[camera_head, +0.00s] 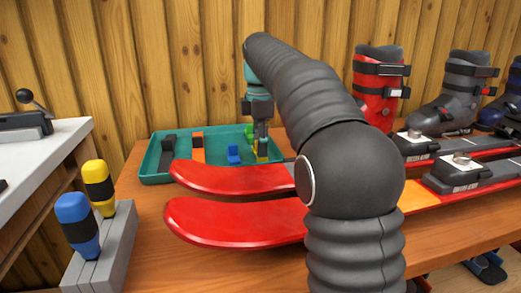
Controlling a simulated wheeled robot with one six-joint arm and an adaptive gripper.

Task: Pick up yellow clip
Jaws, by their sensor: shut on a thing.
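The yellow clip (262,154) is in the right part of the teal tray (155,170) in the head view. My gripper (262,147) reaches down from above and is shut on the yellow clip. The clip is small and partly covered by the fingers. I cannot tell whether it still touches the tray floor. A blue clip (233,153) lies in the tray just left of my gripper.
A black piece (167,154) and an orange piece (197,146) lie in the tray's left part. Red skis (235,220) lie in front of it. Ski boots (378,85) stand at the right. Yellow-handled (98,182) and blue-handled (76,222) tools stand at the left.

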